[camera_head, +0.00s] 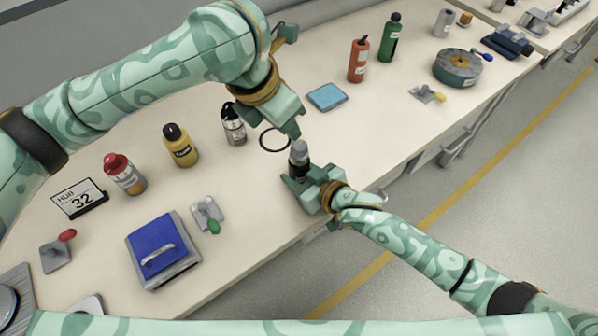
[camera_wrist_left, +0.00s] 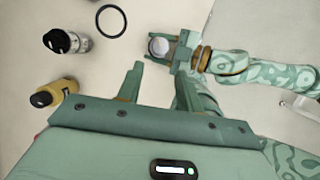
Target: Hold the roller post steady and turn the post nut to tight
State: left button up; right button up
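The roller post (camera_head: 298,168) stands upright near the bench's front edge, dark below with a grey rounded top, which appears to be the post nut (camera_head: 300,147). From above, the nut (camera_wrist_left: 158,46) is a pale disc in the left wrist view. My right gripper (camera_head: 302,180) comes in low from the right, its fingers on both sides of the post's lower part, and looks shut on it. My left gripper (camera_head: 292,130) points down just above the nut, apart from it. In the left wrist view its two fingers (camera_wrist_left: 160,88) are spread and empty. The post's foot is hidden.
A black ring (camera_head: 263,143) lies left of the post. A black-and-white bottle (camera_head: 233,125), yellow bottle (camera_head: 180,147) and blue pad (camera_head: 327,97) stand or lie nearby. A blue box with a handle (camera_head: 160,250) and a lever clamp (camera_head: 208,214) occupy the front left.

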pick_arm(q)
jog(key=o, duration=0.3)
jog(key=s+d+f+n+g+h, duration=0.4)
jog(key=s+d+n+h, duration=0.45)
jog(key=d+n, duration=0.4)
jog(key=m+t+y, duration=0.6)
jog(key=t+y, duration=0.1)
jog(key=t, duration=1.2)
send_near(297, 155)
jog(key=x, duration=1.1)
jog(key=shift+w+d, duration=0.15)
jog(key=shift+w, duration=0.2)
